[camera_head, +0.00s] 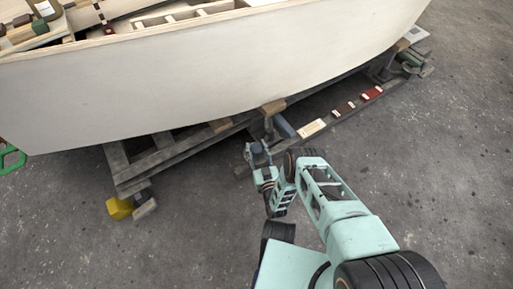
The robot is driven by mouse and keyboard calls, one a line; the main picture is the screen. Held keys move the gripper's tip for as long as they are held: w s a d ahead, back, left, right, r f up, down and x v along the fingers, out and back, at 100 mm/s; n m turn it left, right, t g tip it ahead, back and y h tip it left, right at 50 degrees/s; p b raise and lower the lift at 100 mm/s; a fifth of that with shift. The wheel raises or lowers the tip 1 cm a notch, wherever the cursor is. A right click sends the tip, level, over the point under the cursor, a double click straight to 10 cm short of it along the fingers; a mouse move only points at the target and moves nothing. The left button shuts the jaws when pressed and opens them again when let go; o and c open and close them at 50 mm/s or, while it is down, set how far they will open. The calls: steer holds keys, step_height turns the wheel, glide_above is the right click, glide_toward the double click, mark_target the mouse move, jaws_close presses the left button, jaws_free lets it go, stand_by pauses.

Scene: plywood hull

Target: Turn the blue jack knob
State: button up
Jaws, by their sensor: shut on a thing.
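My gripper (260,155) is low beside the hull cradle, near the middle of the picture. It is shut on the blue jack knob (257,148), at the near side of a jack under the hull. The fingers hide most of the knob, and it is too small to tell how far it is turned. A blue-grey part (284,127) of the jack area shows just right of and behind my gripper. The jack post (268,125) rises to a wooden pad (272,107) against the hull.
The pale plywood hull (200,75) overhangs the grey timber cradle (160,155). A yellow knob (119,208) stands out at the front left. A green handle-like object (11,158) is at the left edge. Small blocks (344,108) lie along a right-hand beam. The front concrete floor is clear.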

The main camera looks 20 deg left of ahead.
mark_target(256, 147)
steer(key=shift+a+m+t+h, duration=0.2)
steer(key=shift+m+t+h, duration=1)
steer(key=shift+h, duration=0.8)
steer(key=shift+m+h, duration=0.3)
steer(key=shift+m, duration=0.1)
steer(key=shift+d+m+h, duration=0.1)
steer(key=shift+m+h, duration=0.3)
steer(key=shift+h, duration=0.2)
steer(key=o, duration=1.2)
steer(key=shift+r, duration=0.1)
steer(key=shift+r, duration=4.95)
